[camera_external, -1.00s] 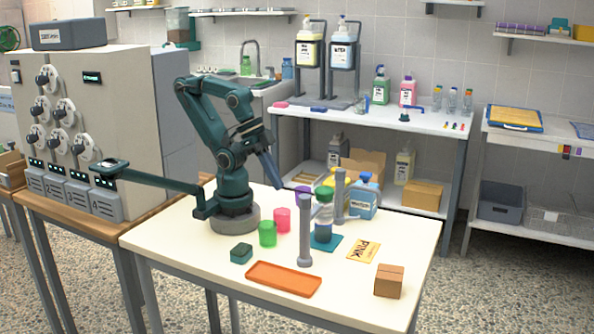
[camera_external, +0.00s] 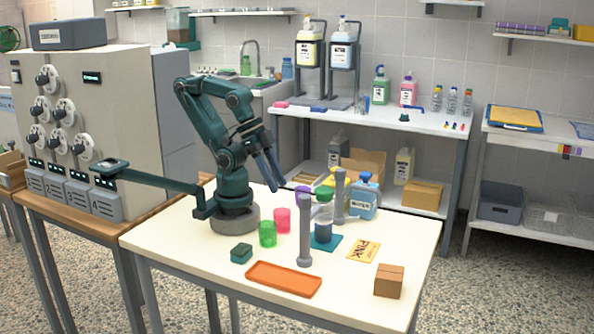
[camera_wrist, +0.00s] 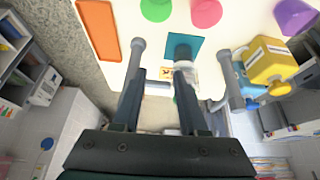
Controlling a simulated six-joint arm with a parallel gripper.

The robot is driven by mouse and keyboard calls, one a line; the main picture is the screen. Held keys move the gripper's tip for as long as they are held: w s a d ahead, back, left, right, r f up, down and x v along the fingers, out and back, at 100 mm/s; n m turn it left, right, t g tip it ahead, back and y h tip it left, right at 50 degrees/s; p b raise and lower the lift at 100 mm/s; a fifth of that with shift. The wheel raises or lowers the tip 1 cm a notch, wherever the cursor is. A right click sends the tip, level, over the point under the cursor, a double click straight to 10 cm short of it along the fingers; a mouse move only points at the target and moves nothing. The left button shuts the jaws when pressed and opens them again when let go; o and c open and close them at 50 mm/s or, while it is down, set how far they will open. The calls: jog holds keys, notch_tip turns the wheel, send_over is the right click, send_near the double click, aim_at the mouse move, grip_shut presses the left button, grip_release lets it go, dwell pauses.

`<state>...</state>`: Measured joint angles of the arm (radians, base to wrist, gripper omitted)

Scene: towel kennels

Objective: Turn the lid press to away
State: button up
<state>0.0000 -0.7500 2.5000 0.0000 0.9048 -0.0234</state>
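I take the lid press to be the frame with two upright grey posts, one in front (camera_external: 304,232) and one behind (camera_external: 340,198). In the wrist view the front post (camera_wrist: 138,48) is at left and the rear post (camera_wrist: 225,62) at right. A clear bottle with a green top (camera_external: 324,212) stands between them on a teal pad (camera_external: 332,246). Which way the press faces is unclear. My gripper (camera_external: 276,187) is above the table, left of the posts; in the wrist view its fingers (camera_wrist: 160,74) are apart with nothing visibly held.
Green (camera_external: 267,233) and pink (camera_external: 281,219) cups stand near my base. An orange tray (camera_external: 283,279), green block (camera_external: 241,253), cardboard box (camera_external: 388,281) and yellow PINK card (camera_external: 364,251) are around the posts. A blue WATER jug (camera_external: 363,203) and a yellow jug (camera_wrist: 272,62) stand behind.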

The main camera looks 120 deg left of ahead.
jog(key=shift+o, duration=1.3)
jog(key=shift+s+r+n, duration=0.15)
jog(key=shift+s+n, duration=0.05)
jog(key=shift+n, duration=0.3)
notch_tip(320, 180, up, 6)
jog(key=n+g, duration=0.5)
jog(key=n, duration=0.3)
send_over(305, 196)
jog(key=shift+a, duration=0.2)
jog(key=shift+d+f+g, duration=0.2)
jog(key=shift+f+g, duration=0.1)
jog(key=shift+f, duration=2.75)
grip_shut()
